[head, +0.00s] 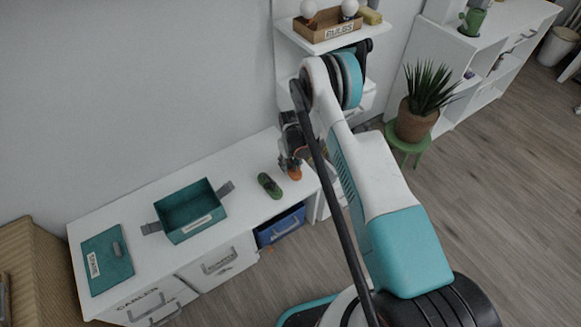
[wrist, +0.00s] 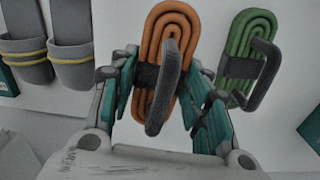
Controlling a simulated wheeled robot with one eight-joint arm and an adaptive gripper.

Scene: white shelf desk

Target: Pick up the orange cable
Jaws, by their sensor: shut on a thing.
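The orange cable (wrist: 161,22) is a coiled bundle with a dark strap and a grey loop handle. In the wrist view it lies between the teal fingers of my gripper (wrist: 162,82), which is shut on it. In the head view only a small part of the orange cable (head: 295,174) shows below my gripper (head: 290,161), at the right end of the white desk. I cannot tell whether it touches the desk. A similar green cable (wrist: 238,42) lies just to its right in the wrist view and to its left in the head view (head: 269,185).
An open teal box (head: 168,212) with grey handles stands mid-desk. A teal lid (head: 104,258) lies at the left end.

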